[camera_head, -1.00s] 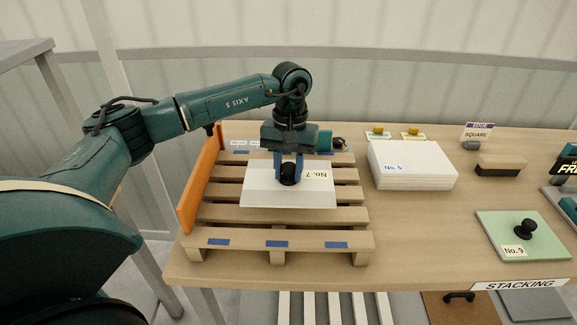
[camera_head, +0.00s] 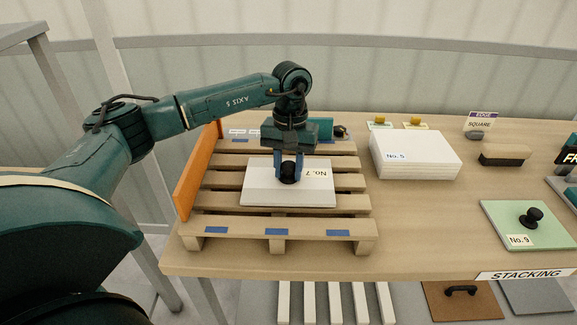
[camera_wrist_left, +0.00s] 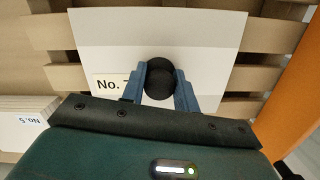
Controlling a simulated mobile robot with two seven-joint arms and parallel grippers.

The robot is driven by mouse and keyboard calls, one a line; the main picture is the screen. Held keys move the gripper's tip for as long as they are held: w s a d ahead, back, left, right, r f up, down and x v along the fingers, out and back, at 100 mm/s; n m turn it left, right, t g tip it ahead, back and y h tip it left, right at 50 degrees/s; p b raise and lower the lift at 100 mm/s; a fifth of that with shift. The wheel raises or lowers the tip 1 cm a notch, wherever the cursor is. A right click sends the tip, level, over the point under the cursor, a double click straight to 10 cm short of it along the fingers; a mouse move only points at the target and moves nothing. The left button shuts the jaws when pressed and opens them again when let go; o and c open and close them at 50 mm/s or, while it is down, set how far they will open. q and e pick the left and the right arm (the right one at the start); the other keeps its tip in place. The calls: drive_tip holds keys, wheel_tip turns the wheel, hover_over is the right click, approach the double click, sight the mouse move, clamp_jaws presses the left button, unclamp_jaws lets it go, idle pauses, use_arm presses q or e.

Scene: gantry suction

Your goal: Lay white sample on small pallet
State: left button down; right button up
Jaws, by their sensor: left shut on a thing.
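The white sample (camera_head: 262,190), a flat sheet labelled No. 7 with a black round knob, is over the slats of the small wooden pallet (camera_head: 240,221). It appears to lie flat on the slats, but I cannot tell whether a small gap remains. My left gripper (camera_head: 288,176) points down and is shut on the black knob. In the left wrist view the blue fingers (camera_wrist_left: 160,85) pinch the knob from both sides, and the white sample (camera_wrist_left: 200,40) shows below them. My right gripper is not in view.
An orange board (camera_head: 196,172) stands along the pallet's left side. A white stack labelled No. 5 (camera_head: 416,155) is right of the pallet. Bare tabletop (camera_head: 430,220) lies between.

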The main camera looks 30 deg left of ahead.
use_arm(q)
drive_tip(key=shift+f+b, duration=0.4)
drive_tip(key=shift+f, duration=0.1)
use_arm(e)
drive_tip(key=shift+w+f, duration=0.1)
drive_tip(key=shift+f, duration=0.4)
use_arm(q)
drive_tip(key=c, duration=1)
unclamp_jaws()
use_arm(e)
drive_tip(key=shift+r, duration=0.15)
use_arm(q)
wheel_tip(320, 180, up, 13)
drive_tip(key=w+b, duration=0.1)
drive_tip(key=shift+w+a, duration=0.25)
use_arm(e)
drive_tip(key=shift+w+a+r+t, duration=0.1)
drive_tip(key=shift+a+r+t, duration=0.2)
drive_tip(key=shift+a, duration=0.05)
use_arm(q)
drive_tip(key=shift+r, duration=0.1)
